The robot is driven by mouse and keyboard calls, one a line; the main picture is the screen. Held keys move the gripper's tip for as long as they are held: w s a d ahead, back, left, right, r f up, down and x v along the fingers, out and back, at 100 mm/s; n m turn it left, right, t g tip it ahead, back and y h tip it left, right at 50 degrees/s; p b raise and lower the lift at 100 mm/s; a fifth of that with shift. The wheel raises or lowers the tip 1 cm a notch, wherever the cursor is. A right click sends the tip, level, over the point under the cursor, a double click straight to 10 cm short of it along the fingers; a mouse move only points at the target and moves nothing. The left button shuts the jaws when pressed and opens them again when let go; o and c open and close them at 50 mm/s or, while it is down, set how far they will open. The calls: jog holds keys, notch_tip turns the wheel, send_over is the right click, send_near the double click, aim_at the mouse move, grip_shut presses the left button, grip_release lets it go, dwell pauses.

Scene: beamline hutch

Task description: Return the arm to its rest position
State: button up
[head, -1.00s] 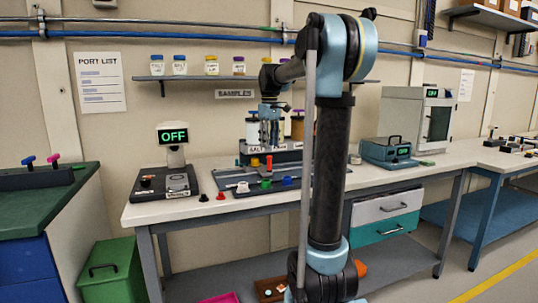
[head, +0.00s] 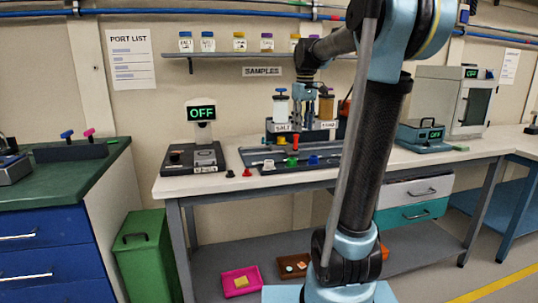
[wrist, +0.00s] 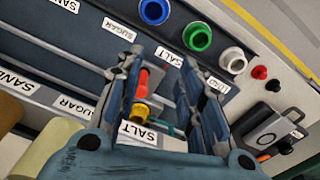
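My arm stands in front of the bench in the head view, raised and bent over at the top. My gripper (head: 318,106) hangs above the tray on the bench, in front of the labelled jars. In the wrist view my gripper (wrist: 165,95) has its two fingers well apart. A red and yellow piece (wrist: 139,95) shows between them, close to the left finger, and seems to lie beyond on the tray. I see nothing clamped.
The dark tray (head: 255,155) holds blue, green and white round pieces. A scale with an OFF display (head: 201,113) stands to its left. A salt jar (head: 281,107) stands behind the tray, below a shelf (head: 225,54). A teal device (head: 421,136) is at right. A green bin (head: 148,255) stands on the floor.

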jog(key=s+d+f+m+t, duration=0.1)
jog(key=s+d+f+m, duration=0.1)
jog(key=s+f, duration=1.1)
jog(key=s+d+f+m, duration=0.2)
jog(key=s+f+m, duration=0.1)
jog(key=s+f, duration=1)
jog(key=s, duration=0.3)
jog(key=shift+f+m+t, duration=0.4)
jog(key=shift+w+f, duration=0.2)
jog(key=shift+w, duration=0.3)
